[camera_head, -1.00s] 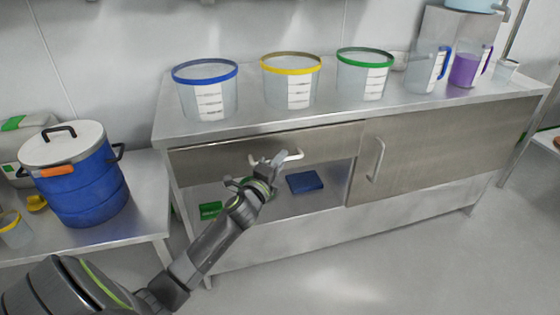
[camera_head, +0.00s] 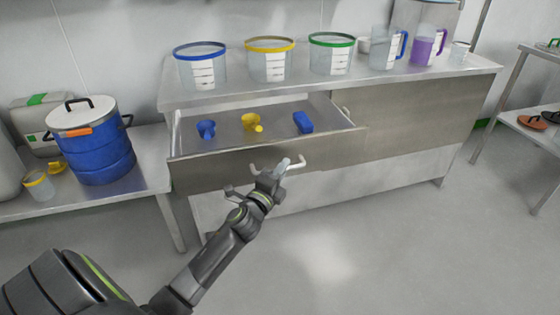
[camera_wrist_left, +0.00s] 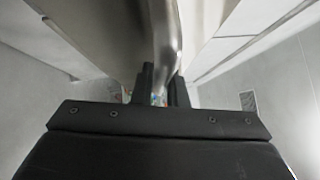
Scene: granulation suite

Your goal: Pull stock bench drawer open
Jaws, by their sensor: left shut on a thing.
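The stock bench drawer (camera_head: 215,171) is pulled out from the steel bench, and its inside shows from above. It holds a blue scoop (camera_head: 206,129), a yellow scoop (camera_head: 251,122) and a blue block-shaped item (camera_head: 303,122). My left gripper (camera_head: 277,170) is shut on the drawer's bar handle (camera_head: 297,163) at the middle of the drawer front. In the left wrist view the handle (camera_wrist_left: 163,40) runs between the two dark fingers (camera_wrist_left: 161,90). My right gripper is in neither view.
Blue-, yellow- and green-rimmed tubs (camera_head: 270,62) and jugs (camera_head: 428,45) stand on the bench top (camera_head: 350,82). A blue lidded container (camera_head: 92,150) stands on a side table at left. A rack (camera_head: 535,130) is at right. The floor in front is clear.

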